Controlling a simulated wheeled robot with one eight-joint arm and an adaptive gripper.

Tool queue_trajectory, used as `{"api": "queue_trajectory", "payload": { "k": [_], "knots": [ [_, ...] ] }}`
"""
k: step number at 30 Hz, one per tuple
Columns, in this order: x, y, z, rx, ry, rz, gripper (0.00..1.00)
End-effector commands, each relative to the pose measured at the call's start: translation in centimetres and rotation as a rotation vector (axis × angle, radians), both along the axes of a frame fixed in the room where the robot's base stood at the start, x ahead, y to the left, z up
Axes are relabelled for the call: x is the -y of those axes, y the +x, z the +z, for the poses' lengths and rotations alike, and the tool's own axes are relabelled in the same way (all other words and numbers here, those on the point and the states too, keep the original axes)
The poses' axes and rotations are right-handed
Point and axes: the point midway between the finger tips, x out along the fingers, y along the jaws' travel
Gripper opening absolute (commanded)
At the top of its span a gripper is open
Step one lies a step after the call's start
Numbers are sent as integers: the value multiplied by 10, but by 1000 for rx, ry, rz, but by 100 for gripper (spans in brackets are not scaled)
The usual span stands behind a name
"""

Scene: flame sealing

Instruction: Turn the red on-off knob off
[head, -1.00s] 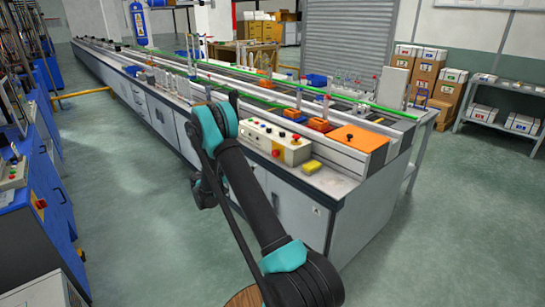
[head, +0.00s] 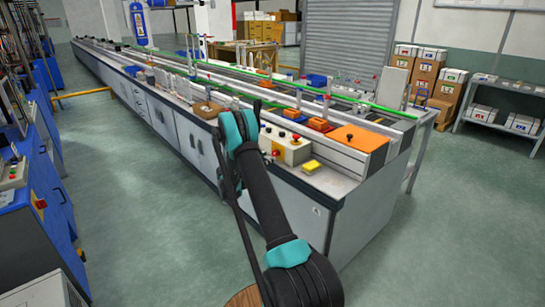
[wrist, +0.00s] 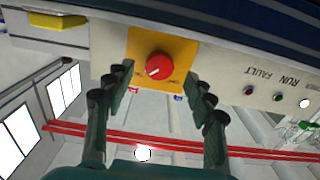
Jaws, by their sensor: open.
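The red on-off knob (wrist: 159,66) sits on a yellow square plate (wrist: 178,48) on the face of a pale control box (wrist: 230,75) in the wrist view. A white mark shows on the knob. My gripper (wrist: 161,88) is open, with one finger on each side of the knob's plate. The knob appears between the fingertips, with nothing held. I cannot tell whether the fingertips touch the plate.
An orange box (head: 358,138) is farther right. Indicator lamps (wrist: 277,97) line the panel near the knob.

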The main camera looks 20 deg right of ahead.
Motion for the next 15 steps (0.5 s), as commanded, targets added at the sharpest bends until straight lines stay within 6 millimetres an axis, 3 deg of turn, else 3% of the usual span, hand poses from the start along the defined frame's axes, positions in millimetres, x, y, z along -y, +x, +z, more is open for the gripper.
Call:
{"api": "queue_trajectory", "payload": {
  "k": [6,15],
  "knots": [
    [29,10,0,0,0,-1,55],
    [38,14,0,0,0,0,55]
  ]
}}
